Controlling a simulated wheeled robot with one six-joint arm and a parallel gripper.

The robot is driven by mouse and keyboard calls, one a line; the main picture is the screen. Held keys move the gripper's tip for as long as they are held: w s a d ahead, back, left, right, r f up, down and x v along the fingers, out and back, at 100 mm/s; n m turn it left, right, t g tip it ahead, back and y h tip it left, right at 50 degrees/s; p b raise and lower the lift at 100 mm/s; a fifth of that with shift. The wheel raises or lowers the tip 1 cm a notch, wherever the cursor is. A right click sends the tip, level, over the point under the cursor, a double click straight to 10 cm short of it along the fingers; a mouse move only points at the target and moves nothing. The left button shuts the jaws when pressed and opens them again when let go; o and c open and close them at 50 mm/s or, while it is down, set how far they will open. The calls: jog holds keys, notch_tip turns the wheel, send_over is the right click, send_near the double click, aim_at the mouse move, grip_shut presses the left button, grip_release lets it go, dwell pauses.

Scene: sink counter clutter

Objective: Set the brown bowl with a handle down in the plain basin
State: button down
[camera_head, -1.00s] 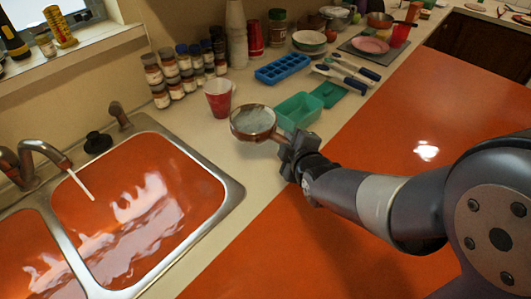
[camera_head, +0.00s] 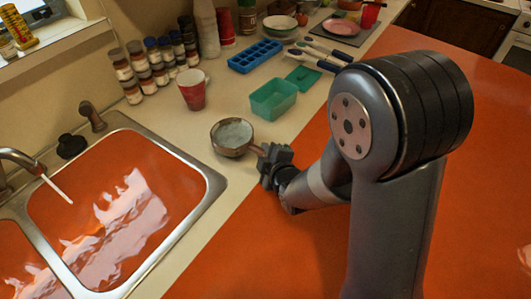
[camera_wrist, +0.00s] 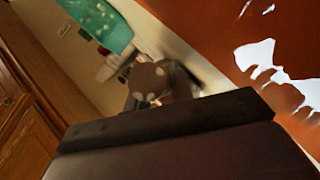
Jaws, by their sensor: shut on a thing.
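The brown bowl with a handle (camera_head: 226,150) is over the counter, to the right of the sink; its inside looks pale grey. My gripper (camera_head: 264,157) is shut on its handle, on the bowl's right side. I cannot tell how far the bowl is above the counter. The larger sink basin (camera_head: 110,215) lies left of and nearer than the bowl, with an orange, glossy interior. A second basin (camera_head: 18,262) is partly cut off at the left. I cannot tell which is the plain one. The wrist view is blurred and does not show the bowl clearly.
A faucet (camera_head: 22,160) reaches over the sink from the left. A red cup (camera_head: 192,92), a teal container (camera_head: 273,99) and a blue ice tray (camera_head: 255,56) stand behind the bowl. Several jars (camera_head: 150,70) line the wall. The counter strip between bowl and sink is clear.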

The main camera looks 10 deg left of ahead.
jog(key=shift+f, duration=0.1)
jog(key=c, duration=1.5)
grip_release()
jog(key=shift+r, duration=0.2)
jog(key=b+v, duration=0.1)
jog(key=v, duration=1.1)
jog(key=shift+f, duration=0.15)
